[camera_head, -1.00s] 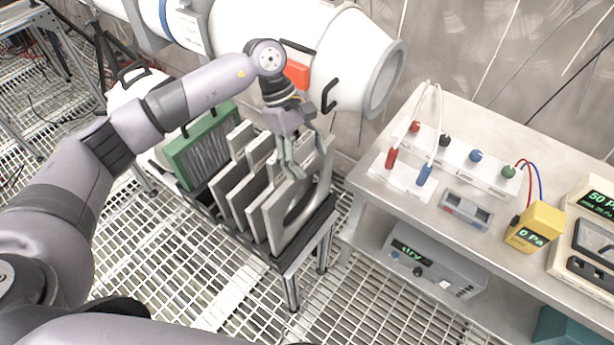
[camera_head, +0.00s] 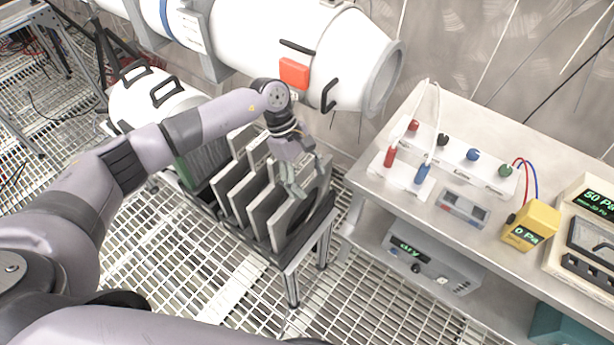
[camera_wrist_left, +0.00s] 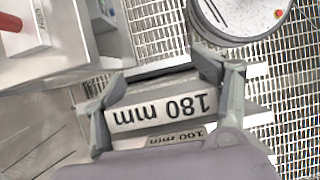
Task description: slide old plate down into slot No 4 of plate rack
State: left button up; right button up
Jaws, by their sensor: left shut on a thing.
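The plate rack (camera_head: 279,262) is a dark, low frame on metal legs, holding several grey plates upright side by side. In the left wrist view my fingers (camera_wrist_left: 166,88) span a plate edge marked "180 mm" (camera_wrist_left: 163,112), upside down. My right gripper does not show.
Other grey plates (camera_head: 232,190) stand close left of the held one. A white cylinder with a flange (camera_head: 350,55) lies behind. A steel bench (camera_head: 400,200) with instruments stands close on the right.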

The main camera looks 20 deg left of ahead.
pick_arm(q)
jog(key=o, duration=1.8)
jog(key=shift+c, duration=0.2)
jog(key=shift+r, duration=0.1)
jog(key=shift+w+a+r, duration=0.1)
jog(key=shift+a+r, duration=0.05)
jog(key=shift+r, duration=0.05)
jog(key=b+v, duration=0.3)
jog(key=v, duration=0.8)
jog(key=shift+r, duration=0.2)
